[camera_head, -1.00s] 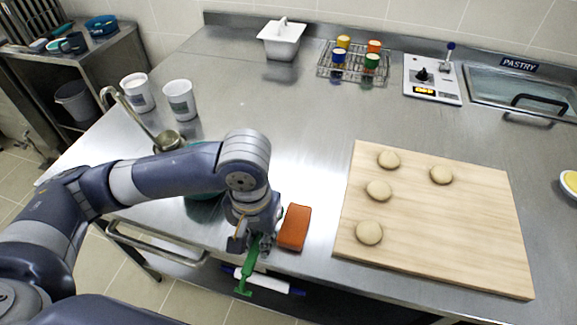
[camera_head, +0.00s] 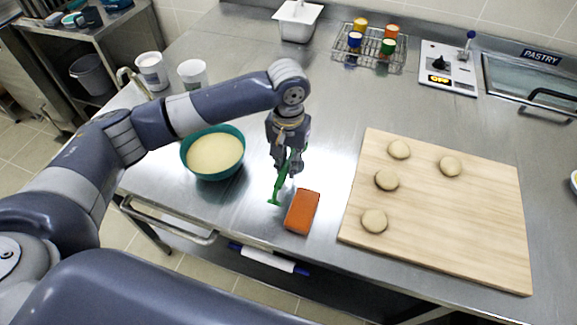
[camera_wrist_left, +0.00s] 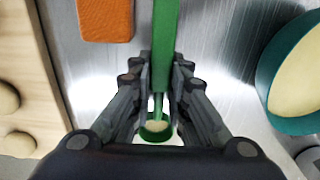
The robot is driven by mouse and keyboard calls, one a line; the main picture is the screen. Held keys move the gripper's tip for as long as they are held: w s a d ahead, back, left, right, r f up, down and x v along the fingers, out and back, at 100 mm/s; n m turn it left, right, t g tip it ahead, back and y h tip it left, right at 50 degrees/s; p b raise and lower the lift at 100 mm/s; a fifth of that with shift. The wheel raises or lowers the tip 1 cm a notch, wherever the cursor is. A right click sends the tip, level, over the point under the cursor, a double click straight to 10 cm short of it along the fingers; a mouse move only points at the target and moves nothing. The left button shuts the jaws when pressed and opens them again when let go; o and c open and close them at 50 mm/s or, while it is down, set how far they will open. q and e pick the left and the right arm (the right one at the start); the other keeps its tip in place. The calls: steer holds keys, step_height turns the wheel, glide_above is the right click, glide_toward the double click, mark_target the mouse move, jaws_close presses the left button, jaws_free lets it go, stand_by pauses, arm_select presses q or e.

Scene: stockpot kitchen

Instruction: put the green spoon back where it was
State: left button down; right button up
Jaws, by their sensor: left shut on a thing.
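My left gripper (camera_head: 289,163) is shut on the green spoon (camera_head: 279,188) and holds it above the steel counter, just left of and behind an orange sponge-like block (camera_head: 302,212). The spoon hangs tilted, with its lower end toward the counter's front edge. In the left wrist view the spoon's green handle (camera_wrist_left: 165,45) runs between the fingers. Its small round end (camera_wrist_left: 156,130) shows beige inside. A teal bowl (camera_head: 239,171) of pale batter stands to the left of the gripper. My right gripper is not in view.
A wooden board (camera_head: 450,220) with several dough rounds lies to the right. Two white cups (camera_head: 192,74) and a ladle handle (camera_head: 127,77) are at the left behind my arm. A wire rack (camera_head: 368,55) with coloured jars, a scale (camera_head: 447,70) and a white tub (camera_head: 298,20) stand at the back.

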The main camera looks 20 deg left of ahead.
mark_target(288, 179)
arm_select(q)
steer(key=shift+w, duration=0.25)
steer(key=shift+f, duration=0.3)
step_height(288, 179, down, 2)
steer(key=shift+f+p, duration=0.1)
steer(key=shift+p, duration=0.4)
steer(key=shift+f, duration=0.4)
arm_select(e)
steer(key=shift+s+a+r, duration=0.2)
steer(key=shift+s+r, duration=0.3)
arm_select(q)
steer(key=shift+f, duration=0.1)
steer(key=c, duration=1.6)
jaws_free()
steer(key=shift+o, duration=0.2)
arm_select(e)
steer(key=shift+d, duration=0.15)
